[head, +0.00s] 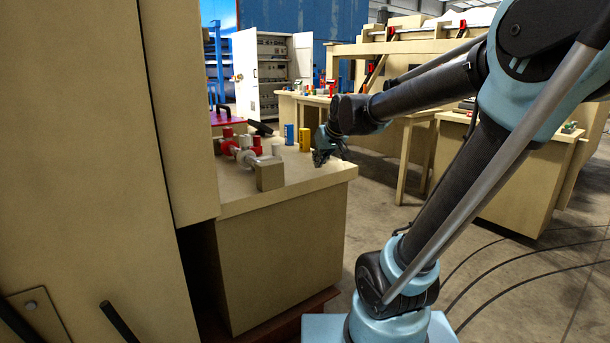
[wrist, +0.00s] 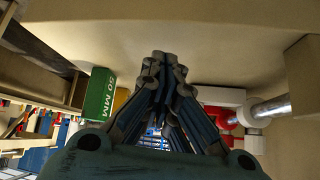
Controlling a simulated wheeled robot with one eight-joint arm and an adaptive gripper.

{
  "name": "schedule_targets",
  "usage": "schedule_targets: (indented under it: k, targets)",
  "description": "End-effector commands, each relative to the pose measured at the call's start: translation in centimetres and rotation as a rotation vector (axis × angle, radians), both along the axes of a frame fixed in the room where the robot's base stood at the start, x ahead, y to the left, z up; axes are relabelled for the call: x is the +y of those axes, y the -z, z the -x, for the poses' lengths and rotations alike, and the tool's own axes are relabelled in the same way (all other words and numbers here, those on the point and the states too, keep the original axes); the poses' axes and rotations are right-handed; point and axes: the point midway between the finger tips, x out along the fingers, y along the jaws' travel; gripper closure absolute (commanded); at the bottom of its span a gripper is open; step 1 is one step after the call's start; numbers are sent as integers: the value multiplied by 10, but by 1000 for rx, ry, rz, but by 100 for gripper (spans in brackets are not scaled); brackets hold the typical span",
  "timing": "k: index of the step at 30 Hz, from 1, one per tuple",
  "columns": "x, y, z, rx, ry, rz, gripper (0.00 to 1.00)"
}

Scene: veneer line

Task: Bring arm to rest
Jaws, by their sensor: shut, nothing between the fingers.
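My arm reaches out over the beige bench (head: 315,172) from the right in the head view. My gripper (head: 322,158) hangs low near the bench's far right corner, just right of a yellow block. In the wrist view my gripper (wrist: 165,58) shows its linked fingers brought together, with nothing between them. I cannot tell whether the fingertips touch the bench top.
On the bench are a yellow block (head: 305,139), a blue block (head: 289,134), red and white fittings (head: 240,148) and a beige cube (head: 269,175). A green block (wrist: 99,95) marked 50 MM shows in the wrist view. Floor right of the bench is open.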

Motion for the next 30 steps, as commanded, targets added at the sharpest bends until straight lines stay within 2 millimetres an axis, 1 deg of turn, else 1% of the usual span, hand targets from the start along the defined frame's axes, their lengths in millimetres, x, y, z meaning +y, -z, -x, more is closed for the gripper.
schedule_targets:
  k: [1,3,5,9,11,12,14,15,18,21,24,27,30]
  targets:
    - [-15,12,19,32,23,11,100]
    - [-33,28,44,78,50,29,100]
    - [-47,42,66,118,75,43,100]
    - [-78,76,118,212,137,75,100]
    - [-90,91,140,254,164,87,100]
    - [-98,101,155,281,183,96,100]
    - [-108,116,177,322,212,108,100]
    - [-114,126,191,348,232,114,100]
    - [-127,148,222,407,273,131,100]
    - [-136,164,246,452,306,143,100]
    - [-142,174,260,481,327,151,100]
    - [-144,179,267,495,336,154,100]
    - [-144,179,267,496,336,155,100]
